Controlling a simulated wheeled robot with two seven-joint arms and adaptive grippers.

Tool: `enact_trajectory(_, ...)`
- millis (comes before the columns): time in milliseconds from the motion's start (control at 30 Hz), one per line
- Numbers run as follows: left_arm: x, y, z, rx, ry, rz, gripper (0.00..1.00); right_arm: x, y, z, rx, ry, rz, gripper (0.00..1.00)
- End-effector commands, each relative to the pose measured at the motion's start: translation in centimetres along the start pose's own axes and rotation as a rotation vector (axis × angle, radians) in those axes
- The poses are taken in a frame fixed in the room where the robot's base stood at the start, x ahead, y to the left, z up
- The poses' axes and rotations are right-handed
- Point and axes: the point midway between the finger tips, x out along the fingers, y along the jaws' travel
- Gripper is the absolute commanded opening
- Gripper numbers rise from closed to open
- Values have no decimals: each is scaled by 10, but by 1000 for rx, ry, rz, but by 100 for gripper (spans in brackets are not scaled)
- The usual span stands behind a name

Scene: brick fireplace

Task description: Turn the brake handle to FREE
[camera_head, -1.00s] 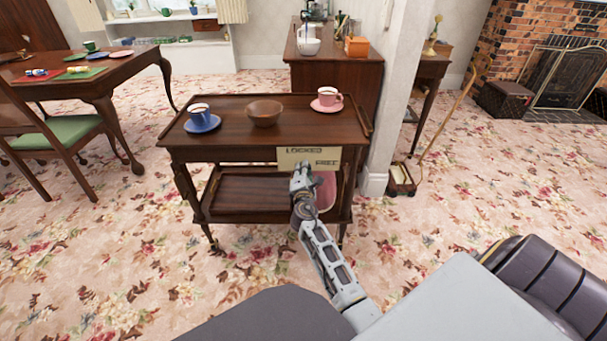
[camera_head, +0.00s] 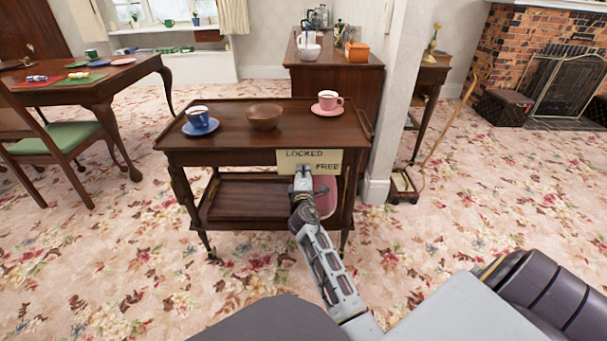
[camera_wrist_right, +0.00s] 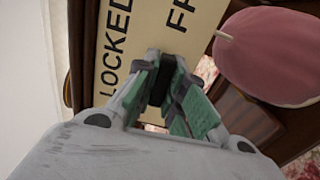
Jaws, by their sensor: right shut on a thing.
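A wooden tea trolley (camera_head: 235,137) carries a cream plate (camera_head: 333,158) on its front edge, with LOCKED printed at left and FREE at right and lower. The plate (camera_wrist_right: 119,60) also fills the upper part of the right wrist view, turned on its side. My right gripper (camera_head: 302,172) is at the plate's lower edge, between the two words. It is shut on the brake handle (camera_wrist_right: 163,78), a dark piece between the green-padded fingers. Most of the handle is hidden by the fingers, so its exact angle is unclear. My left gripper is not in view.
On the trolley top stand a blue cup (camera_head: 197,115) on a saucer, a brown bowl (camera_head: 264,117) and a pink cup (camera_head: 329,99) on a saucer. A pink rounded thing (camera_wrist_right: 268,55) is close beside my right gripper. A wall end (camera_head: 394,110) stands right of the trolley.

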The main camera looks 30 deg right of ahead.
Motion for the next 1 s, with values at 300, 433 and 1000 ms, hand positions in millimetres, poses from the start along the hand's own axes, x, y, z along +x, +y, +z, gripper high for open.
enact_trajectory(300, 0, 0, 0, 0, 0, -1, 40, -1, -1, -1, -1, 2, -2, 30)
enact_trajectory(433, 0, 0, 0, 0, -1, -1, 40, 0, -1, -1, -1, 2, -1, 34)
enact_trajectory(1000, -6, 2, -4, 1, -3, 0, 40, 0, 0, 0, -82, 0, -1, 34)
